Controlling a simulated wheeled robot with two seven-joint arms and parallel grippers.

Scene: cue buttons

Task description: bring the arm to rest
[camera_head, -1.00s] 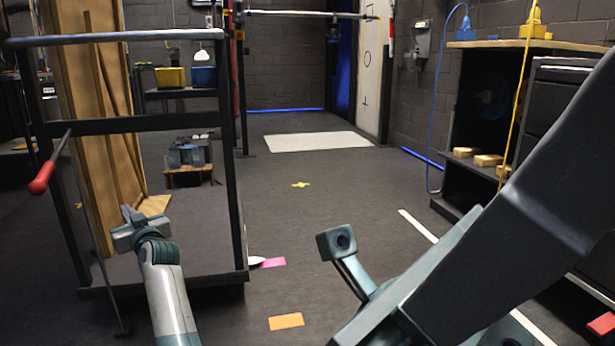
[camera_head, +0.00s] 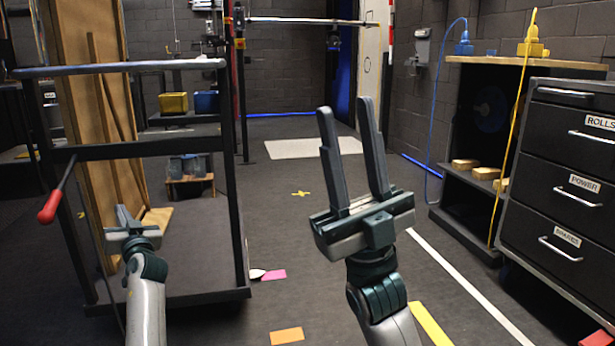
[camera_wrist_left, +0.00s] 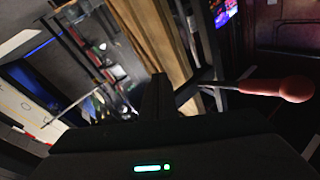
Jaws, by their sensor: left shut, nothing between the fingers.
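In the head view my left gripper (camera_head: 122,216) is at the lower left, shut and empty, in front of the dark-framed cart with the wooden panels. In the left wrist view its shut fingers (camera_wrist_left: 158,95) point away from the camera, with nothing held. My right gripper (camera_head: 346,106) stands upright near the middle of the head view. Its two long dark fingers are apart and nothing is between them. My right forearm comes up from the bottom edge.
A cart (camera_head: 130,148) with a red-handled lever (camera_head: 50,207) stands close to my left arm; the red handle also shows in the left wrist view (camera_wrist_left: 285,88). A black drawer cabinet (camera_head: 560,190) and an open shelf (camera_head: 490,60) stand at right. The middle floor is open.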

